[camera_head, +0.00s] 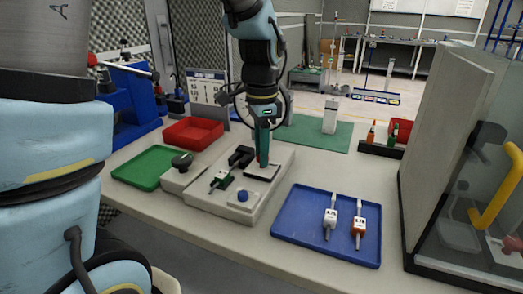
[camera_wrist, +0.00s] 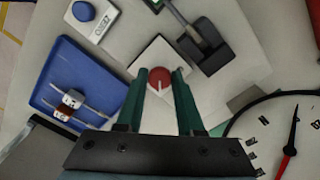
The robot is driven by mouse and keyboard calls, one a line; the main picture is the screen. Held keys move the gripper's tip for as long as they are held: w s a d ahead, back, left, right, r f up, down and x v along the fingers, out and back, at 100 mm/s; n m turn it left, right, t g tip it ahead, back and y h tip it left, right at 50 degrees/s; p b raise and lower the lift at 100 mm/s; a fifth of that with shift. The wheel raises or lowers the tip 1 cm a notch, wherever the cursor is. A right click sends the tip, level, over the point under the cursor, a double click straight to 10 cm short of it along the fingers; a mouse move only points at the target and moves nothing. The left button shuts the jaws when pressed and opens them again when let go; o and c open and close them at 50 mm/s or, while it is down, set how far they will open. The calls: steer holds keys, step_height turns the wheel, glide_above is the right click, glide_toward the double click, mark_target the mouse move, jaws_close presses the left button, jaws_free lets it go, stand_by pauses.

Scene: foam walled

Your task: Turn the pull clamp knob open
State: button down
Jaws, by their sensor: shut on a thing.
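The red round knob (camera_wrist: 160,78) with a white line on its face sits on a small pale square plate of the light grey test fixture (camera_head: 228,208). My gripper (camera_wrist: 164,76) is shut on the red knob, one green finger on each side of it. In the head view my gripper (camera_head: 262,160) points straight down at the fixture's back right part, and its fingers hide most of the knob. A dark clamp (camera_head: 242,156) stands just left of my fingers; it also shows in the wrist view (camera_wrist: 206,48).
A blue button (camera_head: 242,196) is at the fixture's front. A blue tray (camera_head: 290,215) with two connector-like parts lies right, a green tray (camera_head: 143,165) left, and a red bin (camera_head: 190,131) behind. A clear-fronted enclosure (camera_head: 440,145) stands far right. A dial (camera_wrist: 285,135) shows lower right.

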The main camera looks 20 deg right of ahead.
steer(key=n+p, duration=0.2)
steer(key=n, duration=0.2)
steer(key=shift+r+n, duration=0.1)
steer(key=shift+n, duration=0.2)
steer(key=n+p, duration=0.1)
steer(key=n, duration=0.3)
steer(key=shift+s+n+p, duration=0.1)
steer(key=shift+n+p, duration=0.2)
steer(key=n+p, duration=0.1)
steer(key=n, duration=0.3)
steer(key=shift+d+p, duration=0.1)
steer(key=shift+p, duration=0.25)
steer(key=shift+n+p, duration=0.85)
steer(key=shift+n, duration=1.35)
steer(key=c, duration=0.5)
jaws_free()
